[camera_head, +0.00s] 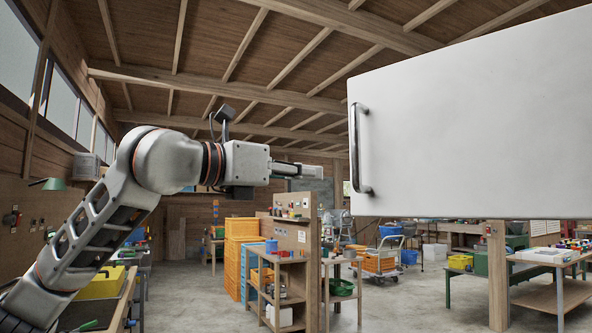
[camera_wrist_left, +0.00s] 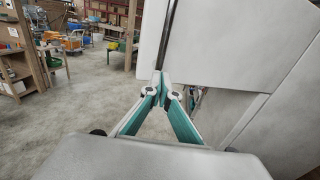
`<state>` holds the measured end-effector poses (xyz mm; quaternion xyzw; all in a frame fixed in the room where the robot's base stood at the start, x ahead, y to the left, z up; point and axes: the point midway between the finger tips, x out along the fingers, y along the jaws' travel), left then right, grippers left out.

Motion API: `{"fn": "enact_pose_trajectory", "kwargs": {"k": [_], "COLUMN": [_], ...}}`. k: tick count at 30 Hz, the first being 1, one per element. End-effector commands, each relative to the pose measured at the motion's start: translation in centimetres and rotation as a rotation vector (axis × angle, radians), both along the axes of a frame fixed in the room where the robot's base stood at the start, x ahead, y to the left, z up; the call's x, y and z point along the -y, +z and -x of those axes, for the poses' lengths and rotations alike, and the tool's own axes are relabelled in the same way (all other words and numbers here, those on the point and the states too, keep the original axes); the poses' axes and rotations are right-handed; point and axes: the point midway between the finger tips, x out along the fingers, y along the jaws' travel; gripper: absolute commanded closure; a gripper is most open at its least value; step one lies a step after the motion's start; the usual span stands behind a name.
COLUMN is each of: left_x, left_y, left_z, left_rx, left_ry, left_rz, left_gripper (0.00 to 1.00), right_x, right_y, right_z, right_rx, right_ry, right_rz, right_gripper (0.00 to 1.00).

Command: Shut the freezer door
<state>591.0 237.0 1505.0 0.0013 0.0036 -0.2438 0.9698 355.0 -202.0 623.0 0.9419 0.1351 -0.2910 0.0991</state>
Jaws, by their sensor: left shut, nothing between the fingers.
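The freezer door (camera_head: 470,120) is a large white panel filling the upper right of the head view. A grey vertical bar handle (camera_head: 356,150) is on its left edge. The door also shows in the left wrist view (camera_wrist_left: 225,45), with its dark handle (camera_wrist_left: 168,30) just beyond the fingertips. My left gripper (camera_head: 318,171) points right, toward the handle, and looks slightly apart from it. In the left wrist view its teal fingers (camera_wrist_left: 158,92) meet at the tips with nothing between them. More white panels (camera_wrist_left: 275,110) stand at the right there. My right gripper is out of view.
A wooden shelf unit (camera_head: 310,270) and orange crates (camera_head: 240,255) stand below and beyond my left arm. A workbench (camera_head: 105,290) is at the lower left and a table (camera_head: 550,265) at the lower right. The concrete floor (camera_wrist_left: 85,100) is clear below the gripper.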

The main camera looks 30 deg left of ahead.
Motion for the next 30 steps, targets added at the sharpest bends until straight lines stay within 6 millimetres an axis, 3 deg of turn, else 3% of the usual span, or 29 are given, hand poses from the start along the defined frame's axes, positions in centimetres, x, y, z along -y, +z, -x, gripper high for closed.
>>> {"fn": "enact_pose_trajectory", "kwargs": {"k": [6, 13, 30], "left_x": [2.2, 3.6, 4.1], "left_y": [0.2, 0.1, -0.1], "left_z": [-3.8, -6.6, -7.7], "left_rx": [-0.002, -0.001, -0.001], "left_ry": [-0.003, -0.002, -0.002], "left_rz": [0.001, 0.002, 0.002], "left_gripper": [1.0, 1.0, 1.0], "right_x": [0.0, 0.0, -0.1], "right_y": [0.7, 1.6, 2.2], "right_z": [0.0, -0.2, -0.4], "right_rx": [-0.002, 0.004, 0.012], "right_ry": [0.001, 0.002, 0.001], "right_rz": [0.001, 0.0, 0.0], "right_gripper": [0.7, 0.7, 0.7]}}
